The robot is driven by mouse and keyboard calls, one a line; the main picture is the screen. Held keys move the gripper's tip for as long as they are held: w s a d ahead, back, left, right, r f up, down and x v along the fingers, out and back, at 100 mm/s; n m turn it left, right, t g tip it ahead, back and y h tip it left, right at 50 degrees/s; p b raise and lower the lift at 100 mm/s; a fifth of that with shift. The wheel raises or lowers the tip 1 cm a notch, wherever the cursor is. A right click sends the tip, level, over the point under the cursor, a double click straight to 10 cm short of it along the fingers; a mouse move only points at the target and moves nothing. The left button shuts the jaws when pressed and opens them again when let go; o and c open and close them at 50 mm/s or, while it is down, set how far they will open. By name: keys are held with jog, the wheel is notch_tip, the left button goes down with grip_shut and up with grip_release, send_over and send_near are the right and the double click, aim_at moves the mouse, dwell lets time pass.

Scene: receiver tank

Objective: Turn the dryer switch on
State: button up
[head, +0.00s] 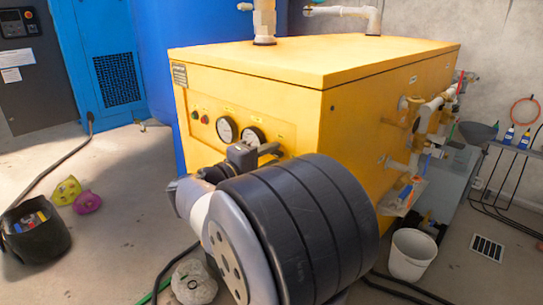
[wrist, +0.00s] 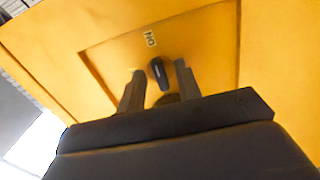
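The yellow dryer cabinet (head: 220,85) stands in the middle of the head view, with two round gauges and small red and green buttons on its front panel. In the wrist view a black switch knob (wrist: 160,76) sits on the recessed yellow panel (wrist: 215,50), just below a small label with "ON" lettering (wrist: 150,39). The knob is tilted slightly from upright in the picture. My gripper (wrist: 159,68) is open, one finger on each side of the knob, with gaps showing. In the head view my arm hides the switch.
A dark round part (wrist: 167,98) shows partly below the knob. Pipes and valves (head: 425,120) line the cabinet's right side. A white bucket (head: 411,254) and a black bucket (head: 35,245) stand on the floor.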

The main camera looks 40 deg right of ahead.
jog(key=a+p, duration=0.2)
jog(key=a, duration=0.8)
jog(key=shift+s, duration=0.4)
jog(key=d, duration=0.3)
jog(key=d+b, duration=0.1)
jog(key=d, duration=0.3)
jog(key=w+d+b, duration=0.1)
jog(key=d, duration=0.2)
jog(key=shift+d, duration=0.4)
